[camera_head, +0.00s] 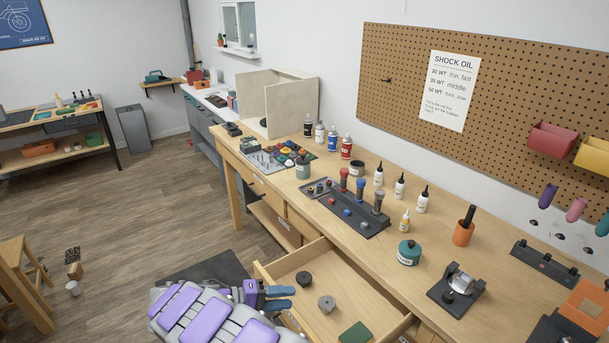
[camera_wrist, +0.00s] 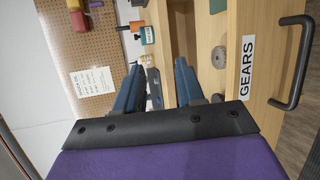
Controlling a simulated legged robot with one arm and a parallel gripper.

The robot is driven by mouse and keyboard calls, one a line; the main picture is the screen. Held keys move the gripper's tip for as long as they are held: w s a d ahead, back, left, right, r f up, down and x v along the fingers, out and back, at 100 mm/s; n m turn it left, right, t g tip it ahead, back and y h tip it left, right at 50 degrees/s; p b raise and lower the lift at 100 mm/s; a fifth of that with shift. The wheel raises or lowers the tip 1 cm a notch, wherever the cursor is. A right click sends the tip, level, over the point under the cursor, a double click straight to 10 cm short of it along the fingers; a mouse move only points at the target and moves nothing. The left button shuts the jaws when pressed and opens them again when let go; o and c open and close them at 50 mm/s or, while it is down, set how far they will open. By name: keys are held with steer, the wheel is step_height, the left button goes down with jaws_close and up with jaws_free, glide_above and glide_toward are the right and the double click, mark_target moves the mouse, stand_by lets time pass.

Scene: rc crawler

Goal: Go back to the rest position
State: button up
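My gripper (camera_head: 290,297) has two blue fingers and sits at the left edge of the open drawer. In the wrist view my gripper (camera_wrist: 157,75) has its fingers apart with nothing between them. My purple and grey arm links lie folded at the bottom of the head view. The open drawer (camera_head: 280,266) holds a dark round part (camera_head: 304,278), a grey round part (camera_head: 326,303) and a green block (camera_head: 356,333). In the wrist view its front carries the label GEARS (camera_wrist: 247,68) and a dark handle (camera_wrist: 293,62).
The long wooden workbench (camera_head: 385,265) carries bottles, a dark rack (camera_head: 360,218), a green jar (camera_head: 408,253) and an orange cup (camera_head: 463,234). A pegboard (camera_head: 395,75) hangs behind it. A wooden stool (camera_head: 22,285) stands at the left. The floor (camera_head: 130,205) between is mostly clear.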

steer(key=s+d+r+m+g+y, duration=0.2)
steer(key=s+d+r+g, duration=0.2)
steer(key=s+d+r, duration=0.5)
steer(key=s+d+r+m+g+y, duration=0.25)
steer(key=d+r, duration=0.35)
steer(key=d, duration=0.8)
steer(key=s+a+y, duration=0.3)
steer(key=s+y, duration=0.7)
steer(key=s, duration=1.5)
steer(key=shift+r, duration=0.35)
steer(key=shift+w+t, duration=0.1)
steer(key=shift+t, duration=0.15)
